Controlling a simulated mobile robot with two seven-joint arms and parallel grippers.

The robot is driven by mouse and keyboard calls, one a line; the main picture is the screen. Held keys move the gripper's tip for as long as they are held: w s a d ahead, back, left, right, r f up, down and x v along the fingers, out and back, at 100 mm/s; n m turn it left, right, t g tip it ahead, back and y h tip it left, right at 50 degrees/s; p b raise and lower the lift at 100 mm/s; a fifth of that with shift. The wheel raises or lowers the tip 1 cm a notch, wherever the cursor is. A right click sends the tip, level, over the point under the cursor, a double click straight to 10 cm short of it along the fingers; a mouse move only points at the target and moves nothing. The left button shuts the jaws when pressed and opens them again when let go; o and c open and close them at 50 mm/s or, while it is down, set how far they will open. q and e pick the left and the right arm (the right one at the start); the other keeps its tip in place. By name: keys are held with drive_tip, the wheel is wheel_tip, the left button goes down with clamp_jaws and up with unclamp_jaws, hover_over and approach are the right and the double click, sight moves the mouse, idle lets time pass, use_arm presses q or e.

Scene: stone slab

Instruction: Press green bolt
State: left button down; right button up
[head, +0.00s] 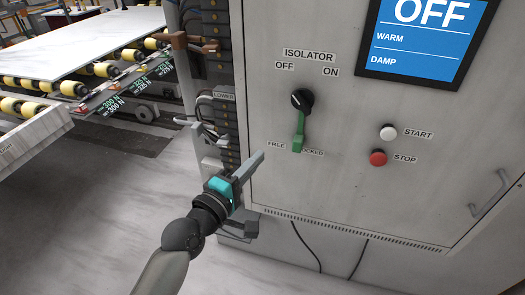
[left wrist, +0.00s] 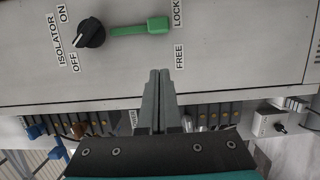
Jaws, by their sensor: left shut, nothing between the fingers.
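The green bolt (head: 299,130) is on the grey cabinet front, below the black isolator knob (head: 301,99). Its lower end sits between the FREE and LOCKED labels. In the left wrist view the green bolt (left wrist: 141,28) lies sideways, with the knob (left wrist: 88,33) at its left. My left gripper (head: 258,158) is shut and empty, its fingers pointing up toward the cabinet, left of and a little below the bolt. In the left wrist view the shut fingers (left wrist: 159,80) are apart from the bolt. My right gripper is not in view.
A white START button (head: 388,132) and a red STOP button (head: 378,158) are right of the bolt. A blue screen (head: 422,38) reads OFF, WARM and DAMP. A stack of dark blocks (head: 217,75) lines the cabinet's left edge. A roller conveyor (head: 70,88) carries a slab at the left.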

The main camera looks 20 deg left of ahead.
use_arm(q)
drive_tip(key=v, duration=0.4)
drive_tip(key=shift+s+a, duration=0.1)
drive_tip(key=shift+a, duration=0.25)
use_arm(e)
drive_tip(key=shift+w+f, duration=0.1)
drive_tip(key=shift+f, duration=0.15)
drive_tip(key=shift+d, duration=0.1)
